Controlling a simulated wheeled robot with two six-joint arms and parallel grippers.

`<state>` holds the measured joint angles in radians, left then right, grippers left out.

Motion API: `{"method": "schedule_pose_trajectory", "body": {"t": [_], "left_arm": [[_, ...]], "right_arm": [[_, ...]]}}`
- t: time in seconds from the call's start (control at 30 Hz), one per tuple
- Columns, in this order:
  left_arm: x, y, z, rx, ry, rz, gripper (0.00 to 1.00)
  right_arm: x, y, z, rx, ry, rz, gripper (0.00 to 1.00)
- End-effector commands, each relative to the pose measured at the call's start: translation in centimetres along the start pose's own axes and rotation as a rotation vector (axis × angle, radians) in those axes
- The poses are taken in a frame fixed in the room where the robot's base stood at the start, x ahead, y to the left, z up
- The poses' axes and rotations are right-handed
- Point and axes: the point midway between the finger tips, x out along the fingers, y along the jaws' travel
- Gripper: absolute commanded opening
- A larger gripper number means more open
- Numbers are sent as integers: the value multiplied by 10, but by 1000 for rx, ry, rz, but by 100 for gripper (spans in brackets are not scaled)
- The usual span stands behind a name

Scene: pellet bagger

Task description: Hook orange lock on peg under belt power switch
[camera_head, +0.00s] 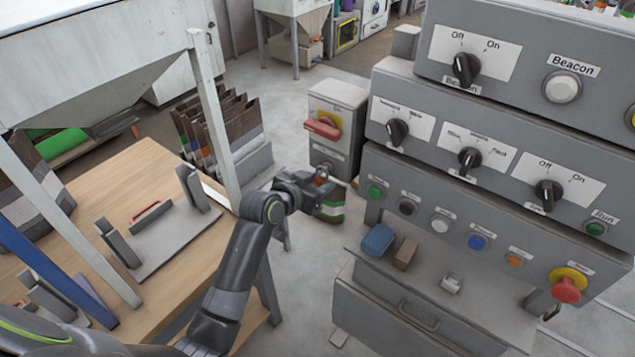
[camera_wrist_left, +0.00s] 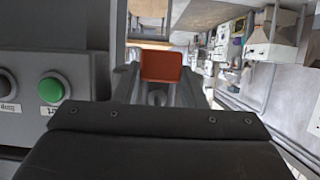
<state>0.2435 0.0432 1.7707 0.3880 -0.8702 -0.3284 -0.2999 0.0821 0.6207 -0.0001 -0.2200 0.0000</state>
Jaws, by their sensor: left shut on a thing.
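My left gripper (camera_head: 328,184) is in front of the lower part of the grey switch box (camera_head: 337,145). The box carries the red rotary handle (camera_head: 323,127) on a yellow plate, which I take for the belt power switch. In the left wrist view the orange lock (camera_wrist_left: 161,67) sits between the fingertips of the left gripper (camera_wrist_left: 157,92), which is shut on it. In the head view only a small reddish bit of the lock shows at the gripper. The peg under the switch cannot be made out clearly. My right gripper is not in view.
The grey control console (camera_head: 470,190) with knobs and buttons stands just right of the gripper. Its shelf holds a blue block (camera_head: 378,240) and a brown block (camera_head: 405,254). A wooden table (camera_head: 150,180) is at left, with folded bags (camera_head: 220,130) behind it.

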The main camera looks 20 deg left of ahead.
Motion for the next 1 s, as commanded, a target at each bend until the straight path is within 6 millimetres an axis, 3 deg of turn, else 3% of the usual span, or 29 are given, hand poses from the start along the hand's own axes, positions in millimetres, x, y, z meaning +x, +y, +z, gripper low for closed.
{"method": "schedule_pose_trajectory", "body": {"t": [0.33,0.37,0.57,0.87,1.0], "left_arm": [[0,0,0,0,1,0,14],[0,0,0,0,1,0,39],[0,0,0,0,1,0,63],[-2,0,0,0,0,0,63],[-11,0,0,1,1,-1,63]], "right_arm": [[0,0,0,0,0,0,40],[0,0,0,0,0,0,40],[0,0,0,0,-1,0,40],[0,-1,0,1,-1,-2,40],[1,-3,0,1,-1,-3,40]]}}
